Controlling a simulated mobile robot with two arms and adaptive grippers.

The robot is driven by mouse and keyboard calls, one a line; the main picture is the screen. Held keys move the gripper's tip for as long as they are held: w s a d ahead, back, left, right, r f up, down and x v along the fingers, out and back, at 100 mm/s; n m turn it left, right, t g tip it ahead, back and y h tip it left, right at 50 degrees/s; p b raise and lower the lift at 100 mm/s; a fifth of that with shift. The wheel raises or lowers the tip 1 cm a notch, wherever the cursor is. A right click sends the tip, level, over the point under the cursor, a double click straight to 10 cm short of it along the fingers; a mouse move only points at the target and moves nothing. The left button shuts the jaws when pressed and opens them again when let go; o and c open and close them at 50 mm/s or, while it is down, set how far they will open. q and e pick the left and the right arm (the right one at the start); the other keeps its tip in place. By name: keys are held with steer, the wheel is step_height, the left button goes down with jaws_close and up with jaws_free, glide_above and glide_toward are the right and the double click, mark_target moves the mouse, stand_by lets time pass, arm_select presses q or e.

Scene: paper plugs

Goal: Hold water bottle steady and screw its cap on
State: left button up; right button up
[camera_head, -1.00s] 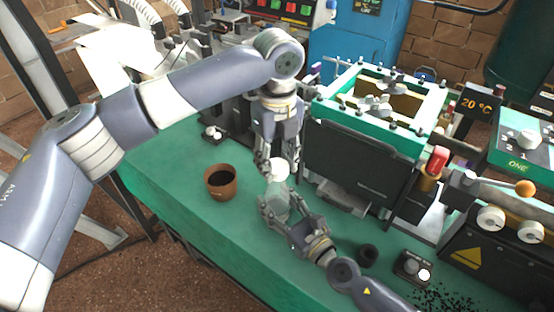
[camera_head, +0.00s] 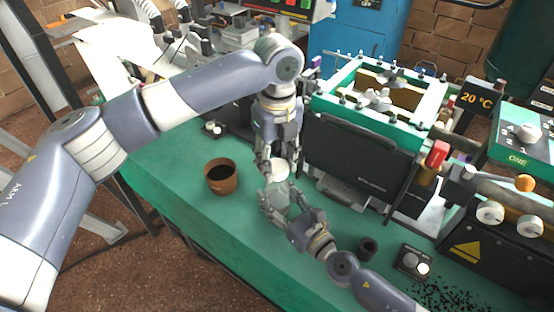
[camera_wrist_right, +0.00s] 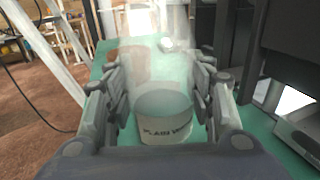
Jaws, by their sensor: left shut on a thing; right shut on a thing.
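The water bottle (camera_head: 277,196) is clear and stands upright over the green table. My right gripper (camera_head: 282,210) is shut around its body. The right wrist view shows the bottle (camera_wrist_right: 163,103) between the fingers, with a pale label reading "PLAIN W…", the rest hard to read. The white cap (camera_head: 279,168) is at the top of the bottle. My left gripper (camera_head: 276,168) points down from above and is shut on the cap, with fingers on both sides of it. Whether the cap touches the bottle's neck, and any thread, cannot be seen.
A brown pot with dark contents (camera_head: 220,177) stands left of the bottle. A black and green machine (camera_head: 358,155) stands close behind on the right. A small dark cup (camera_head: 367,248) and a button box (camera_head: 412,264) lie at the right. The table's front edge is close.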

arm_select(q)
steer(key=shift+f, duration=0.45)
steer(key=m, duration=0.6)
steer(key=shift+m, duration=0.4)
steer(key=m, duration=0.4)
steer(key=shift+m, duration=0.4)
steer(key=m, duration=0.4)
steer(key=shift+m, duration=0.4)
steer(key=o, duration=0.7)
